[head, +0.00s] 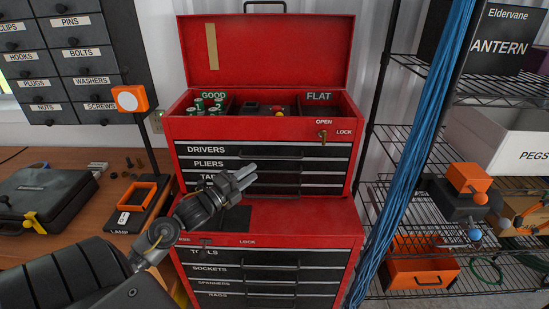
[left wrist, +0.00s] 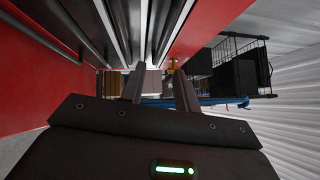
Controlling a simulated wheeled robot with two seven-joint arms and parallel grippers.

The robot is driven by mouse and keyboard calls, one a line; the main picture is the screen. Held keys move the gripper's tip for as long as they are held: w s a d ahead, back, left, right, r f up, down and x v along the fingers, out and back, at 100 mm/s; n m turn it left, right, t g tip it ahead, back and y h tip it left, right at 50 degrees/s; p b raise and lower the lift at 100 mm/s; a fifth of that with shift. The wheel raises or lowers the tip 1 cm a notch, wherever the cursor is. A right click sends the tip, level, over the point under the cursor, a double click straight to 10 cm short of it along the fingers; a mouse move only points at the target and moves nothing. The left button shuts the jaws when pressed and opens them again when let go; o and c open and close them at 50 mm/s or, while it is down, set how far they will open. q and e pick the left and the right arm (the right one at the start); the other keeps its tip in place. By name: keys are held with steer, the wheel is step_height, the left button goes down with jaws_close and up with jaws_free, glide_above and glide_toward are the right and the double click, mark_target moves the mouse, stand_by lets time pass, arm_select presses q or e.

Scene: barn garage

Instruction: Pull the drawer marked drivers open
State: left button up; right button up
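The drivers drawer (head: 206,150) is the top drawer of the red upper tool chest (head: 350,120); its front is flush with the chest, shut. Its dark handle is at the middle of its front. A brass key (head: 322,135) sits in the lock above, between the OPEN and LOCK labels. My left gripper (head: 248,176) is in front of the chest, below the drivers handle, overlapping the lower drawers in view. Its fingers are apart and empty; in the left wrist view (left wrist: 160,88) they show a gap, with silver drawer trims (left wrist: 110,25) beside them. My right gripper is out of view.
The chest lid (head: 268,50) stands open. A lower red cabinet (head: 310,225) with more drawers is beneath. A wooden bench (head: 25,255) with a black case (head: 45,195) and an orange lamp (head: 131,98) is at left. Blue cables (head: 415,150) and a wire shelf (head: 500,85) are at right.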

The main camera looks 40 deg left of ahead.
mark_target(275, 157)
arm_select(q)
steer(key=shift+w+d+r+p, duration=0.25)
steer(key=shift+w+p, duration=0.45)
steer(key=shift+w, duration=1.05)
steer(key=shift+w+d+r+p, duration=0.25)
steer(key=shift+w+p, duration=0.4)
steer(key=shift+w, duration=1.05)
steer(key=shift+w+d+r+p, duration=0.25)
steer(key=shift+w+p, duration=0.45)
steer(key=shift+w, duration=1.05)
steer(key=shift+c, duration=0.2)
jaws_close()
